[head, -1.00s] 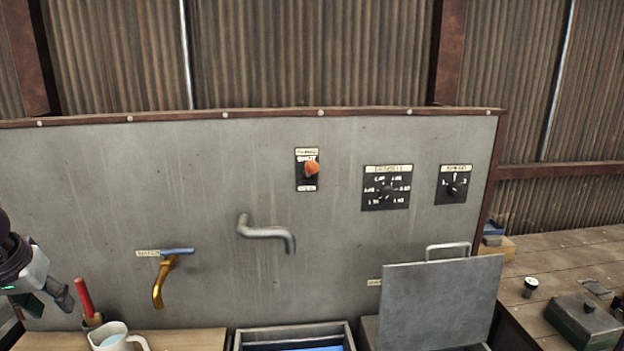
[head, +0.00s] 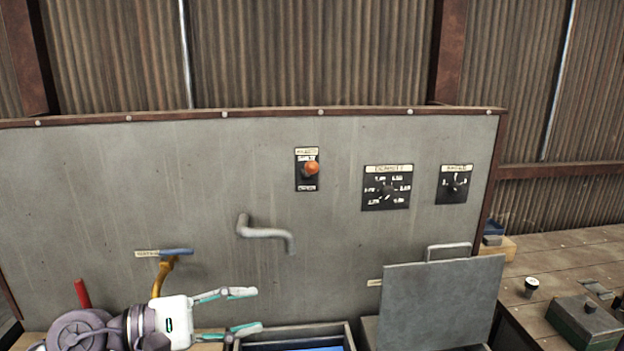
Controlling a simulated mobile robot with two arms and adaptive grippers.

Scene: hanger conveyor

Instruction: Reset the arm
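My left gripper (head: 252,310) is at the lower left of the head view, pointing right. Its two fingers are spread apart with nothing between them. It is in front of the lower part of the yellow lever with a blue handle (head: 177,252) on the grey panel, and it hides the white mug's place on the bench. My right gripper is not in view.
The grey panel (head: 330,245) carries a bent grey pipe (head: 265,233), an orange-knobbed switch (head: 311,168) and two black dials (head: 387,188), (head: 453,184). A metal bin (head: 343,329) and a raised grey lid (head: 440,305) stand below. A red handle (head: 82,293) is at left.

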